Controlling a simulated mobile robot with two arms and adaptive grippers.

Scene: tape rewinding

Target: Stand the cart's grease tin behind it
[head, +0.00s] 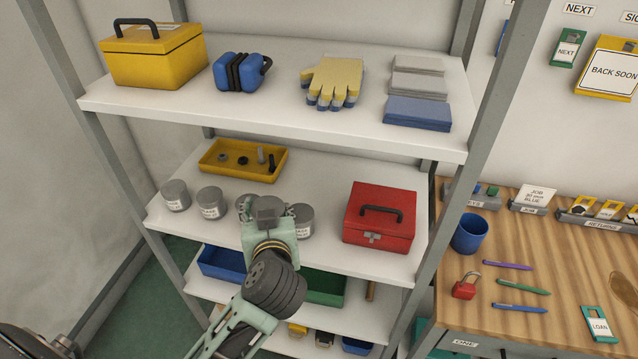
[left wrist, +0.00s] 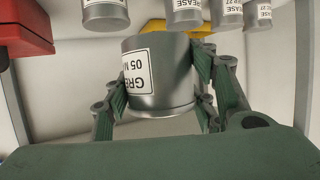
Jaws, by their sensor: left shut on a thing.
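My left gripper (head: 268,212) is at the middle shelf, among a row of grey grease tins. In the left wrist view its fingers (left wrist: 160,95) are closed on the sides of a grey grease tin (left wrist: 172,75), whose label shows "GRE" and "05 M". In the head view the gripper mostly hides this tin. Other tins stand beside it: two to the left (head: 175,195) (head: 211,202), one partly hidden (head: 243,206), and one just right (head: 303,219). Some of their labels show "27" in the wrist view. I cannot make out a cart. My right gripper is not in view.
A yellow tray (head: 212,166) with small parts lies behind the tins. A red toolbox (head: 380,234) stands to their right on the same shelf (head: 325,260). The upper shelf (head: 280,98) overhangs, and a grey post (head: 480,130) stands at the right.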

